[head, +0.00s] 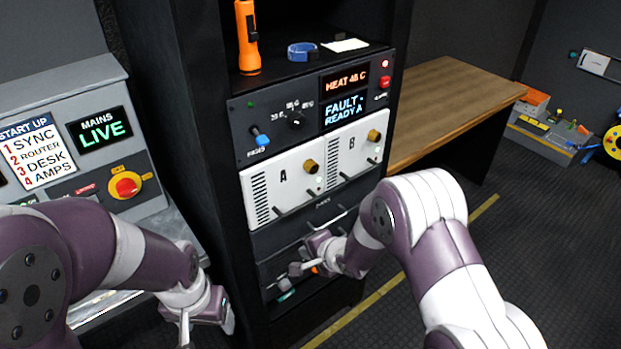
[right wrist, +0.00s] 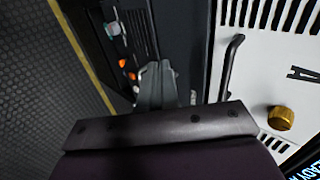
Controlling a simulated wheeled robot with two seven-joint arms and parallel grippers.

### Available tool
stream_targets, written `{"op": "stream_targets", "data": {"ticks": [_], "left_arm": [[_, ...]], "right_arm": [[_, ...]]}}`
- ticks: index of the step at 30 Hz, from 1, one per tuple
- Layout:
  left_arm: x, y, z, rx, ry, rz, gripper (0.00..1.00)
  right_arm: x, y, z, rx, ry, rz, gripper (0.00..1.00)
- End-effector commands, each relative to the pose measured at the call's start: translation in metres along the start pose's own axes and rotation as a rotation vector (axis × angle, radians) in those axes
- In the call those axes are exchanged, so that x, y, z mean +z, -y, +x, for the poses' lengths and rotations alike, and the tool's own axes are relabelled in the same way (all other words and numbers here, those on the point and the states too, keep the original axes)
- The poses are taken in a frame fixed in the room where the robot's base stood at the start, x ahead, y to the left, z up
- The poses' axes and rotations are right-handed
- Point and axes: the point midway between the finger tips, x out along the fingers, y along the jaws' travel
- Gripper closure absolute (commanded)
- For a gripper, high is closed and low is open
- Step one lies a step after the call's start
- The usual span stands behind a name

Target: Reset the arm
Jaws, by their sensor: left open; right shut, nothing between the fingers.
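My right arm (head: 440,240) reaches in from the right of the head view, with its elbow bent. My right gripper (head: 297,270) is in front of the lower part of the equipment rack, below the white A and B modules. In the right wrist view, its fingers (right wrist: 157,85) are together with nothing between them. Whether they touch the rack cannot be told. My left arm (head: 110,245) comes in from the left, and my left gripper (head: 186,322) hangs low beside the rack, open and empty, its fingers partly hidden.
The rack front (head: 290,130) reads "HEAT 46 C" and "FAULT READY A". White modules A and B (head: 310,165) carry handles and gold knobs. An orange flashlight (head: 247,40) and blue tape roll (head: 301,51) stand on its shelf. A console (head: 80,140) is left; a wooden bench (head: 450,100) is behind right.

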Motion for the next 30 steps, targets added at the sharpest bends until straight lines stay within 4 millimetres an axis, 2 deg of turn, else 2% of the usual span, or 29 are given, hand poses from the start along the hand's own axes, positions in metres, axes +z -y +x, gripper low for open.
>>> {"op": "stream_targets", "data": {"ticks": [2, 4, 5, 6, 8, 9, 10, 12, 15, 16, 19, 30], "left_arm": [[0.0, 0.0, 0.0, 0.0, 0.0, 0.0, 0.31], [0.0, 0.0, 0.0, 0.0, 0.0, 0.0, 0.31], [0.0, 0.0, 0.0, 0.0, 0.0, 0.0, 0.31], [0.0, 0.0, 0.0, 0.0, 0.0, 0.0, 0.31], [0.0, 0.0, 0.0, 0.0, 0.0, 0.0, 0.31], [0.0, 0.0, 0.0, 0.0, 0.0, 0.0, 0.31], [0.0, 0.0, 0.0, 0.0, 0.0, 0.0, 0.31], [0.0, 0.0, 0.0, 0.0, 0.0, 0.0, 0.31], [0.0, 0.0, 0.0, 0.0, 0.0, 0.0, 0.31], [0.0, 0.0, 0.0, 0.0, 0.0, 0.0, 0.31], [0.0, 0.0, 0.0, 0.0, 0.0, 0.0, 0.31], [0.0, 0.0, 0.0, 0.0, 0.0, 0.0, 0.31]], "right_arm": [[-0.002, -0.008, 0.0, 0.038, -0.009, -0.121, 1.0], [-0.004, -0.042, -0.006, 0.172, -0.011, -0.314, 1.0], [-0.005, -0.059, -0.016, 0.25, -0.002, -0.413, 1.0], [-0.008, -0.078, -0.036, 0.357, 0.022, -0.549, 1.0], [-0.015, -0.101, -0.079, 0.51, 0.088, -0.728, 1.0], [-0.016, -0.115, -0.113, 0.598, 0.154, -0.826, 1.0], [-0.015, -0.123, -0.14, 0.65, 0.211, -0.883, 1.0], [-0.008, -0.138, -0.196, 0.719, 0.333, -0.962, 1.0], [0.006, -0.147, -0.257, 0.734, 0.413, -0.959, 1.0], [0.008, -0.147, -0.269, 0.729, 0.398, -0.929, 1.0], [-0.001, -0.136, -0.285, 0.699, 0.31, -0.896, 1.0], [-0.007, -0.134, -0.287, 0.696, 0.288, -0.888, 1.0]]}}
